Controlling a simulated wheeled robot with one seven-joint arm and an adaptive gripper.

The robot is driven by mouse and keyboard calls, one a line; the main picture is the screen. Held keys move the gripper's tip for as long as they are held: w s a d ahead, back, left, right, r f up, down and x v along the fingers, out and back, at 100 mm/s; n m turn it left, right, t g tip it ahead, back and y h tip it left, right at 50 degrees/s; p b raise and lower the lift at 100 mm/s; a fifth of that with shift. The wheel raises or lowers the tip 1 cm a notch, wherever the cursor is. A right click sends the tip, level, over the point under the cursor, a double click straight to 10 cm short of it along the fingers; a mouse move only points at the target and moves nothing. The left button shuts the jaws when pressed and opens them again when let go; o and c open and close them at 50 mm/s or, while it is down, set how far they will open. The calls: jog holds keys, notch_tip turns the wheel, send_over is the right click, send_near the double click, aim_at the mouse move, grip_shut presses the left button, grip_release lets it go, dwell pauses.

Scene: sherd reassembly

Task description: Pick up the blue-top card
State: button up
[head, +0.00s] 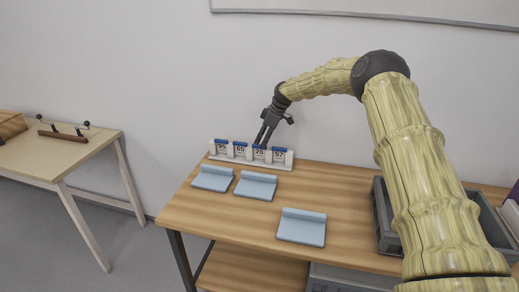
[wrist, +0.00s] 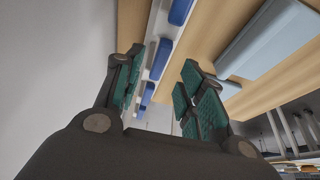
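Several white cards with blue tops and dark numbers stand in a row in a white holder (head: 222,157) at the back of the wooden table. They read about 95 (head: 222,147), 65 (head: 240,150), 26 (head: 259,153) and 57 (head: 278,155). My gripper (head: 263,137) is just above and behind the card reading 26, partly overlapping its top. In the wrist view my gripper (wrist: 160,88) is open, its green-padded fingers apart. Blue card tops (wrist: 161,57) show in the gap between them, with another one (wrist: 180,11) farther up. I cannot tell whether a finger touches a card.
Three light-blue stands lie on the table: left (head: 212,178), middle (head: 255,187) and front right (head: 301,228). A grey crate (head: 384,226) stands at the right, behind my arm. A wall is close behind the holder. Another table (head: 85,152) is at the left.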

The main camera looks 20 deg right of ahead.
jog(key=shift+x, duration=1.75)
jog(key=shift+d, duration=0.1)
grip_shut()
notch_tip(320, 180, up, 10)
jog(key=shift+b, duration=0.4)
